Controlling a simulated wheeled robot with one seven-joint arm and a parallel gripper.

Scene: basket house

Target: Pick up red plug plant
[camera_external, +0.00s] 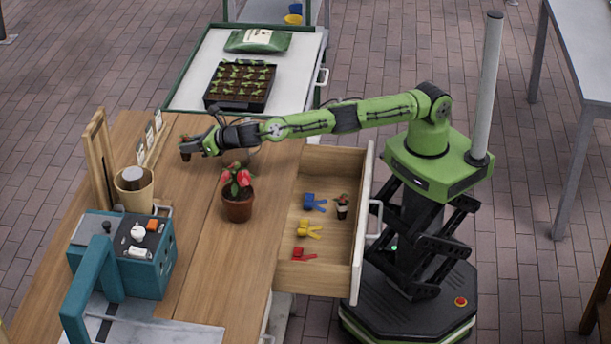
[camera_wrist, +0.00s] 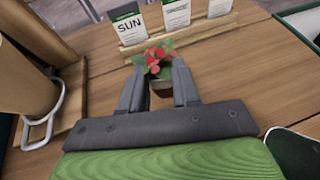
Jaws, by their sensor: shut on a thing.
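A small red-flowered plug plant (camera_wrist: 158,60) with green leaves is between my gripper's fingers in the wrist view. My gripper (camera_external: 190,149) is shut on it above the far left part of the wooden table; the fingers also show in the wrist view (camera_wrist: 158,88). The plug's dark root block is partly hidden by the fingers. A larger red-flowered plant in a terracotta pot (camera_external: 238,205) stands on the table, apart from my gripper.
A wooden card holder (camera_external: 150,145) with labels, one reading SUN (camera_wrist: 127,24), stands near my gripper. A black seedling tray (camera_external: 240,85) sits on the cart behind. The drawer holds coloured clips.

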